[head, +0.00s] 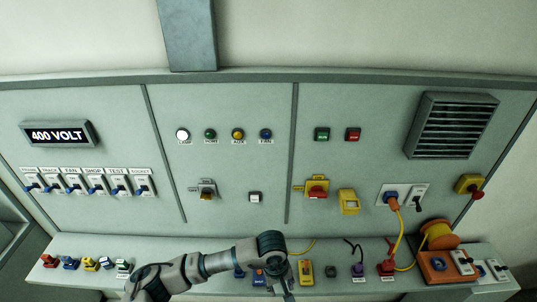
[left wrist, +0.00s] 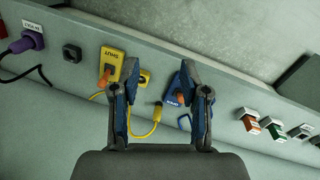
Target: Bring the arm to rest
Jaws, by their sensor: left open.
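My left arm comes in at the bottom of the head view. Its gripper (head: 287,284) hangs over the ledge (head: 200,247) of the panel, small and partly hidden by its own arm. In the left wrist view the two blue-padded fingers (left wrist: 156,68) stand well apart with nothing held between them. A yellow box with an orange plug (left wrist: 111,66) shows beside the left finger. A blue box (left wrist: 175,92) shows beside the right finger; I cannot tell whether the fingers touch either box. My right gripper is in neither view.
The panel carries a row of blue-handled switches (head: 95,185), a red-and-yellow rotary switch (head: 317,188) and an orange cable reel (head: 438,236). A yellow cable (left wrist: 146,128) loops between the fingers. A purple plug (left wrist: 27,41) lies left, several coloured connectors (left wrist: 275,129) right.

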